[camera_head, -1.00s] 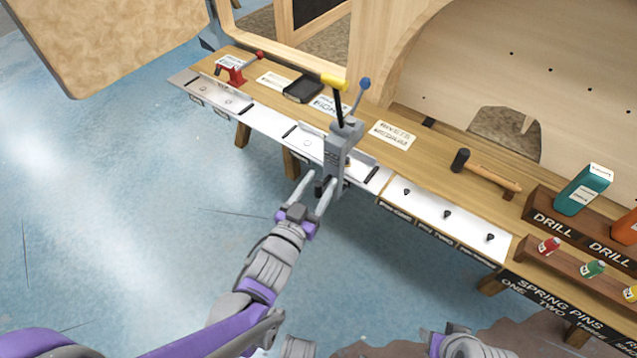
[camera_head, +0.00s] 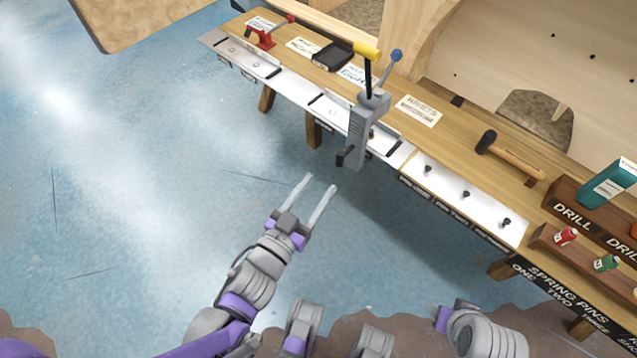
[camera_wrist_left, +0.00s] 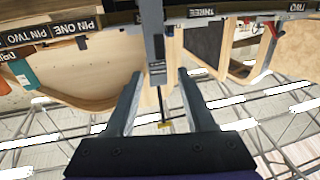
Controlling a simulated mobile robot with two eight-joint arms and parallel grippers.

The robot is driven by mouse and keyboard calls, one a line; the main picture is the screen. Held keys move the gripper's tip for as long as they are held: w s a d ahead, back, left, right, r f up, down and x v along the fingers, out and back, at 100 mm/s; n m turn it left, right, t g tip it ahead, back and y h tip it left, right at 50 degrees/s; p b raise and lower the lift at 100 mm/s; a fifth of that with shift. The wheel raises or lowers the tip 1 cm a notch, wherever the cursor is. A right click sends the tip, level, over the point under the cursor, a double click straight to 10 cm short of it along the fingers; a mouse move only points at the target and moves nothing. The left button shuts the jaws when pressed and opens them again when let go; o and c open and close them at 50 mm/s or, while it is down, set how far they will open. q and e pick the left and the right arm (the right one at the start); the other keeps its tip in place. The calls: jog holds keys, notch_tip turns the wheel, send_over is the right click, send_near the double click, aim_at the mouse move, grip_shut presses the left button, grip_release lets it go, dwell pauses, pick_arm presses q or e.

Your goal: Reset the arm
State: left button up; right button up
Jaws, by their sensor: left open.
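My left gripper (camera_head: 322,188) is open and empty over the blue floor, in front of the workbench. Its two fingers are parallel and apart from the bench. In the left wrist view the same open fingers (camera_wrist_left: 155,98) show with a gap between them. A grey clamp-like tool (camera_head: 367,125) with a yellow-tipped and a blue-tipped lever stands at the bench's front edge, beyond the fingertips. It also shows in the left wrist view (camera_wrist_left: 153,35). Parts of my right arm show at the bottom, but its fingers cannot be seen.
The wooden workbench (camera_head: 455,130) runs from upper left to lower right. On it are a red tool (camera_head: 264,38), a black box (camera_head: 333,56), a hammer (camera_head: 512,157), a teal bottle (camera_head: 608,184) and small bottles (camera_head: 565,237). The floor (camera_head: 130,180) at left is clear.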

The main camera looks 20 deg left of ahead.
dwell(0.4)
pick_arm(q)
jog(key=a+f+n+g+y, duration=0.3)
jog(key=a+f+g+y, duration=0.1)
jog(key=a+f+g, duration=0.15)
jog(key=s+d+f+m+g+h+p, duration=0.1)
jog(key=s+g, duration=0.3)
jog(key=s, duration=0.2)
jog(key=s+d+f+g, duration=0.2)
jog(key=s+g, duration=0.2)
jog(key=s, duration=0.2)
notch_tip(320, 180, up, 23)
jog(key=w+t+p, duration=0.1)
jog(key=w+p, duration=0.1)
jog(key=p, duration=1.7)
jog(key=shift+w+a+f+p, duration=0.2)
jog(key=shift+a+p, duration=0.1)
jog(key=shift+p, duration=0.1)
pick_arm(e)
notch_tip(320, 180, up, 24)
jog(key=w+t, duration=0.1)
jog(key=shift+w+f, duration=0.15)
jog(key=shift+w, duration=0.1)
pick_arm(q)
jog(key=shift+s, duration=0.15)
pick_arm(e)
jog(key=shift+s, duration=0.15)
